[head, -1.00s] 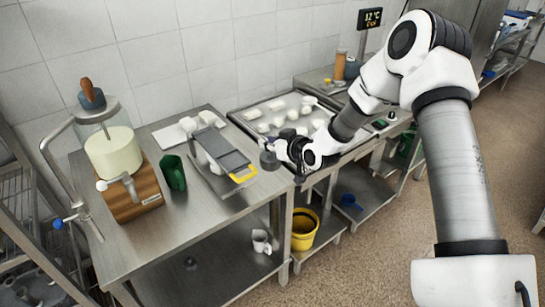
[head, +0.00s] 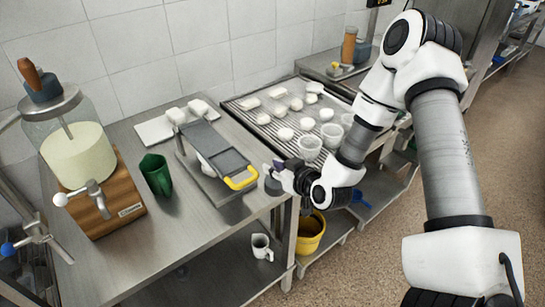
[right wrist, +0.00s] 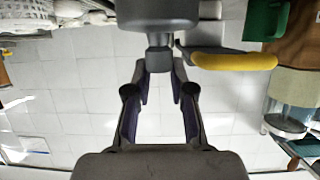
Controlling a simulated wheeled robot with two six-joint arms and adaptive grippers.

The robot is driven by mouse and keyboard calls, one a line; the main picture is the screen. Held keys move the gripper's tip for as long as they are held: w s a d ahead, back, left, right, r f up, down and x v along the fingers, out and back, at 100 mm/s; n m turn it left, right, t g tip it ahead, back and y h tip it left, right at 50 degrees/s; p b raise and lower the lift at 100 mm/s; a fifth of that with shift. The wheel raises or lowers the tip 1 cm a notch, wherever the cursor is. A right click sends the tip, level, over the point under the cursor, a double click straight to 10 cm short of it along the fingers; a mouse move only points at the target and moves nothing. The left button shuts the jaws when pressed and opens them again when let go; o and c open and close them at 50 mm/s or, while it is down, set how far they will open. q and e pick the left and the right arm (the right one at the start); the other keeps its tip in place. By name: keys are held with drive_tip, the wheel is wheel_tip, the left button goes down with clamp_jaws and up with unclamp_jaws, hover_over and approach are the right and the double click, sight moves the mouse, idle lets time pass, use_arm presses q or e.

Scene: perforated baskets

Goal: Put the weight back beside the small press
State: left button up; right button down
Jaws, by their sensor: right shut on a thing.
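The small press (head: 228,160) is a grey sloped plate on a metal base with a yellow handle (head: 241,178), standing on the steel table. The weight (head: 273,186) is a short dark grey cylinder with a thin stem. My right gripper (head: 278,171) is shut on the weight and holds it just right of the yellow handle, near the table's right edge. In the right wrist view the weight (right wrist: 158,12) shows beyond the fingertips, beside the yellow handle (right wrist: 235,61). Whether its underside touches the table is unclear. My left gripper is out of view.
A drink dispenser (head: 80,155) and a green cup (head: 157,176) stand left of the press. A white board (head: 155,130) with white pieces lies behind it. A tray (head: 262,117) of white pieces and cups stands behind right. The table front is clear.

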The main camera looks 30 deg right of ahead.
drive_tip(key=w+d+f+p, duration=0.1)
drive_tip(key=w, duration=0.2)
drive_tip(key=w+d+f+p, duration=0.1)
drive_tip(key=w+d+f, duration=0.1)
drive_tip(key=w, duration=0.1)
drive_tip(key=w+d+f+p, duration=0.1)
drive_tip(key=w+d, duration=0.1)
drive_tip(key=w, duration=0.1)
drive_tip(key=shift+w+d+f, duration=0.15)
drive_tip(key=shift+w+f, duration=0.2)
drive_tip(key=shift+f, duration=0.05)
drive_tip(key=shift+s, duration=0.1)
drive_tip(key=c, duration=1.4)
unclamp_jaws()
drive_tip(key=shift+s+f, duration=0.1)
drive_tip(key=shift+f, duration=0.05)
drive_tip(key=o, duration=0.4)
